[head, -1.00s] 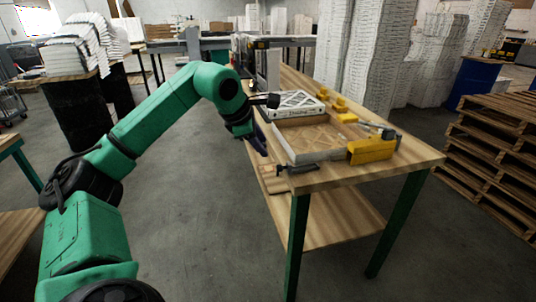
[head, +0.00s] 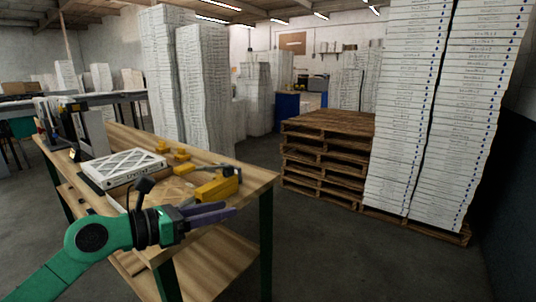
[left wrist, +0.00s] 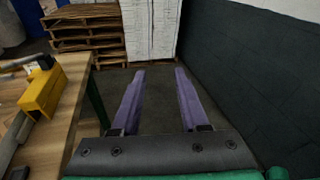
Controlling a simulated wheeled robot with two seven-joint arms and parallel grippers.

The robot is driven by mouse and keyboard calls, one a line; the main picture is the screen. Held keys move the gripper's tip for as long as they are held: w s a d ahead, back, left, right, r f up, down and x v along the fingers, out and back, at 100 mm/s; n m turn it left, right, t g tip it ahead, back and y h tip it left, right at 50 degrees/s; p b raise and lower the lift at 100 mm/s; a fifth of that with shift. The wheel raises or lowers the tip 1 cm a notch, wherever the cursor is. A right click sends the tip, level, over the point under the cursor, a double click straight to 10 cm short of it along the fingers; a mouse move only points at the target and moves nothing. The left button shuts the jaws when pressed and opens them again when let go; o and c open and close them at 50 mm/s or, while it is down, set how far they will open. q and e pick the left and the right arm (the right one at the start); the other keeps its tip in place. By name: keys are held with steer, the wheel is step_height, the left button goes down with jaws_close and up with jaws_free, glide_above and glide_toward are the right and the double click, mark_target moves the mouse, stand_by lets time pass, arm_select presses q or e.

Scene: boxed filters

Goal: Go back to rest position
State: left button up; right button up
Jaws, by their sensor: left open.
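My left gripper (head: 212,214) reaches in from the lower left in the head view, in front of the workbench's near side. Its purple fingers also show in the left wrist view (left wrist: 158,92), spread apart with only floor between them. The gripper is open and empty. My right gripper is not in the frames.
The wooden workbench (head: 245,177) bears a white boxed filter (head: 122,167), a shallow wooden tray partly hidden by my arm, and a yellow tool (head: 217,186). Wooden pallets (head: 325,155) and tall white stacks (head: 405,110) stand at right. Grey floor (head: 330,250) is clear in front.

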arm_select(q)
steer(key=w+a+f+n+t+y, duration=0.1)
steer(key=a+n+t+y, duration=0.35)
steer(key=n, duration=0.85)
steer(key=w+a+f+n+t+y, duration=0.1)
steer(key=a+n+t+y, duration=0.35)
steer(key=n, duration=0.85)
steer(key=s+a+f+n+g+y, duration=0.2)
steer(key=a+f+n+y, duration=0.1)
steer(key=f+n, duration=0.3)
steer(key=s+a+f+n+g+y, duration=0.2)
steer(key=f+n+g, duration=0.1)
steer(key=f, duration=0.4)
steer(key=s+d+f+n+g+h, duration=0.2)
steer(key=s+f+n+g, duration=0.7)
steer(key=s+f, duration=1)
step_height(320, 180, down, 21)
steer(key=s+m+g+p, duration=0.1)
steer(key=s+m+g, duration=0.1)
steer(key=g, duration=0.1)
steer(key=s+a+f+g+p, duration=0.1)
steer(key=s+a+f, duration=0.2)
steer(key=s+f, duration=1.1)
steer(key=s, duration=0.3)
steer(key=shift+s+f, duration=0.25)
steer(key=shift+f, duration=0.1)
